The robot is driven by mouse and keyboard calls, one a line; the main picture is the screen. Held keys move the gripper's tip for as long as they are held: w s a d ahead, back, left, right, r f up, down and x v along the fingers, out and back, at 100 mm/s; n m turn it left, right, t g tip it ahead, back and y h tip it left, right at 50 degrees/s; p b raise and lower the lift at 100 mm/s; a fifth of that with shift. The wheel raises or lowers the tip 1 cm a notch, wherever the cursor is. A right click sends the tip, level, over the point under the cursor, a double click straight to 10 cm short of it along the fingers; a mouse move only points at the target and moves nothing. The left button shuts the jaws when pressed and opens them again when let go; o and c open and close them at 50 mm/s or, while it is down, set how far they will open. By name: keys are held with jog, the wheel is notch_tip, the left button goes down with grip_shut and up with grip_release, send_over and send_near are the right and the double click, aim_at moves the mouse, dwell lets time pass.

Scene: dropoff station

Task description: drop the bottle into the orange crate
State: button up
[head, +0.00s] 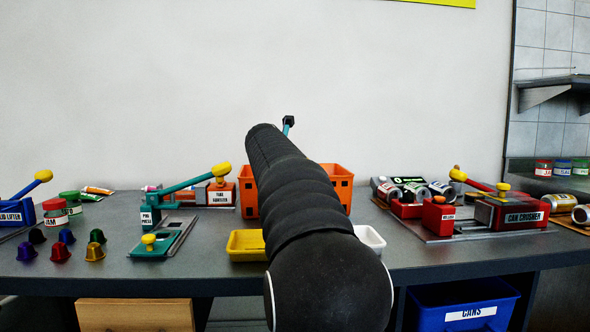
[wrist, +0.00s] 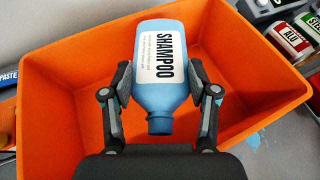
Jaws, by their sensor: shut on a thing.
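A blue shampoo bottle (wrist: 159,110) with a white label is held in my gripper (wrist: 160,85) in the wrist view. The two fingers press on its sides, and its neck points toward the camera. The orange crate (wrist: 52,85) lies behind and around the bottle in this view, so the bottle is over the crate's opening. How high the bottle is above the crate floor I cannot tell. In the head view the orange crate (head: 338,185) stands on the counter, mostly hidden behind my arm. The gripper and bottle are hidden there.
A yellow tray (head: 245,245) and a white tray (head: 371,238) sit before the crate. A teal pod press (head: 160,215) stands left; a red can crusher (head: 512,215) and several cans (head: 415,191) stand right. A blue cans bin (head: 465,302) is below the counter.

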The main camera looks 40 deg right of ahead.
jog(key=o, duration=0.9)
jog(key=v, duration=1.2)
